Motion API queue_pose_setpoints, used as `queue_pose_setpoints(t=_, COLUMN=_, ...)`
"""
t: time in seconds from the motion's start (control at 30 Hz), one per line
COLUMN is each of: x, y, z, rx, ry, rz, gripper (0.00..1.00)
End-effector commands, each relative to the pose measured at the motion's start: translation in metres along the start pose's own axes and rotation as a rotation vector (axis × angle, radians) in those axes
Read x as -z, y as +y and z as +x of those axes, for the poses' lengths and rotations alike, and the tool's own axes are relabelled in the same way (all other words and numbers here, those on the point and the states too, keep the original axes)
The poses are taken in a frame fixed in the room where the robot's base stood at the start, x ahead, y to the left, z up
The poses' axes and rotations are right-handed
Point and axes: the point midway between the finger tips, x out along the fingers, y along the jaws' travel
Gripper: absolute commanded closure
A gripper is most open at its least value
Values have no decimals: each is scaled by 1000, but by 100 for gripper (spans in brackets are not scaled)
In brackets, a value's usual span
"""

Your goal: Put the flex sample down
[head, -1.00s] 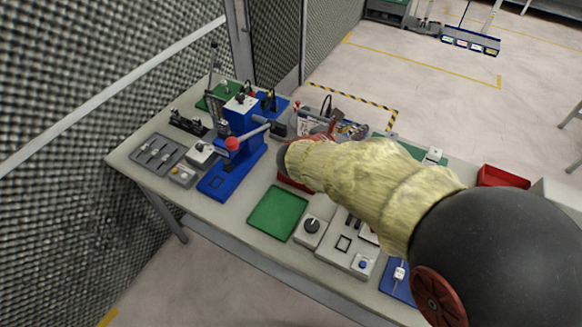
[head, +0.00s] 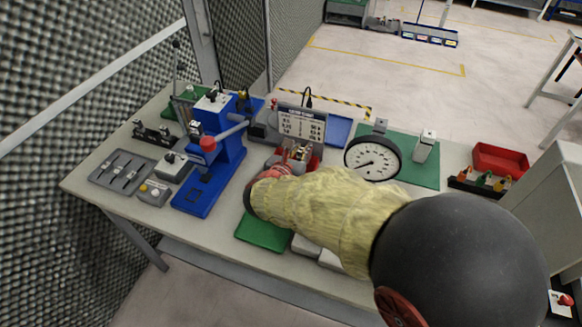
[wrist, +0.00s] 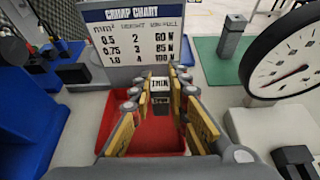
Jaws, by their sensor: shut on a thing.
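My gripper (wrist: 158,85) is shut on a small block-like piece with a white lettered label (wrist: 160,86), probably the flex sample. The piece sits between the fingertips, over or in a red tray (wrist: 112,118); I cannot tell whether it touches the tray floor. In the head view my gripper (head: 298,152) reaches the bench just in front of the crimp chart (head: 302,124), and its sleeve hides part of the bench. The held piece is too small to make out there.
A blue press (head: 216,150) with a red-knobbed lever stands left of my gripper. A green mat (head: 262,233) lies in front. A red bin (head: 500,160) is at the far right.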

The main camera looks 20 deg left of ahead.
Motion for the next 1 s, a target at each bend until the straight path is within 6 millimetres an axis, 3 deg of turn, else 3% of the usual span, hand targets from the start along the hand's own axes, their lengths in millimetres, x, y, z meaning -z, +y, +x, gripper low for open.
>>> queue_pose_setpoints(t=0.03, x=15, y=6, z=9, rx=1, ry=4, rz=-5, gripper=100)
queue_pose_setpoints(t=0.1, x=24, y=15, z=17, rx=1, ry=4, rz=-5, gripper=100)
queue_pose_setpoints(t=0.47, x=41, y=34, z=34, rx=1, ry=2, rz=-3, gripper=100)
queue_pose_setpoints(t=0.7, x=70, y=39, z=49, rx=2, ry=2, rz=-5, gripper=100)
queue_pose_setpoints(t=1.0, x=72, y=39, z=50, rx=2, ry=1, rz=-2, gripper=100)
